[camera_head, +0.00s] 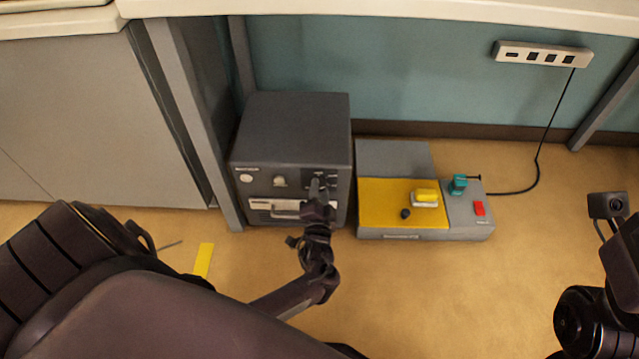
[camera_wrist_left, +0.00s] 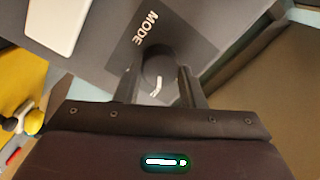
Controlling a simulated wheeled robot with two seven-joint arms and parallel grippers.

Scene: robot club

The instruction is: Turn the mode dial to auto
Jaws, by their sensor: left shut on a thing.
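The mode dial (camera_wrist_left: 156,68) is a dark round knob on the front of a dark grey box (camera_head: 296,128), beside a printed MODE label (camera_wrist_left: 145,27). A white mark shows on the dial. My left gripper (camera_head: 317,188) reaches the upper right of the box's front in the head view. In the left wrist view its two fingers are on either side of the dial, shut on it. The fingers hide the dial's sides. I cannot read any auto marking. Part of my right arm shows at the right edge, but its gripper fingers do not.
A yellow and grey unit (camera_head: 372,205) with a yellow block (camera_head: 426,195), a teal part (camera_head: 458,184) and a red switch (camera_head: 479,208) stands right of the box. A grey table leg (camera_head: 190,110) stands left. A yellow strip (camera_head: 204,260) lies on the floor.

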